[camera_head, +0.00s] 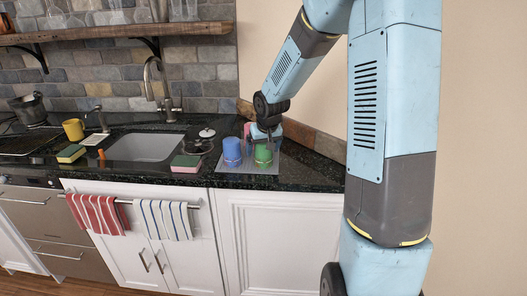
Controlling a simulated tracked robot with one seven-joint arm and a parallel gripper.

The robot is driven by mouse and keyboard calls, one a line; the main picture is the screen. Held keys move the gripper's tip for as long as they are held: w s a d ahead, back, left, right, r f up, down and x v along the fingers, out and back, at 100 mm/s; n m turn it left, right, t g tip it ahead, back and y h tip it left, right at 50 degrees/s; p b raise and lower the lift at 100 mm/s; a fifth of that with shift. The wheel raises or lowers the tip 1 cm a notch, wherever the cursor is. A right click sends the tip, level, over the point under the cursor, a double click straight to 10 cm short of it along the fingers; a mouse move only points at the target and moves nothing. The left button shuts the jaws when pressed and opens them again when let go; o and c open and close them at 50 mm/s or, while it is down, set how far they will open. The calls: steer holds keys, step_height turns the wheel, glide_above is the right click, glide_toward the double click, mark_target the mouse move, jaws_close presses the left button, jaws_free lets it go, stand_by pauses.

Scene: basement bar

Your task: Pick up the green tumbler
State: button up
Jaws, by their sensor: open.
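The green tumbler (263,156) stands on a grey mat (238,170) on the dark counter, right of a blue tumbler (232,150). My gripper (267,138) points down from above and is directly over or around the top of the green tumbler. It covers part of the tumbler's upper edge. The jaws are open, but the fingers are small and I cannot tell whether they touch the tumbler.
A pink item (248,131) stands behind, between the tumblers. Left of the mat are a sponge (186,163), a pot (198,146) and the sink (145,147). A yellow mug (73,129) stands farther left. Walls close off the back and right.

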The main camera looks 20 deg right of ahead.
steer(key=shift+c, duration=0.2)
steer(key=c, duration=1.1)
steer(key=shift+o, duration=0.2)
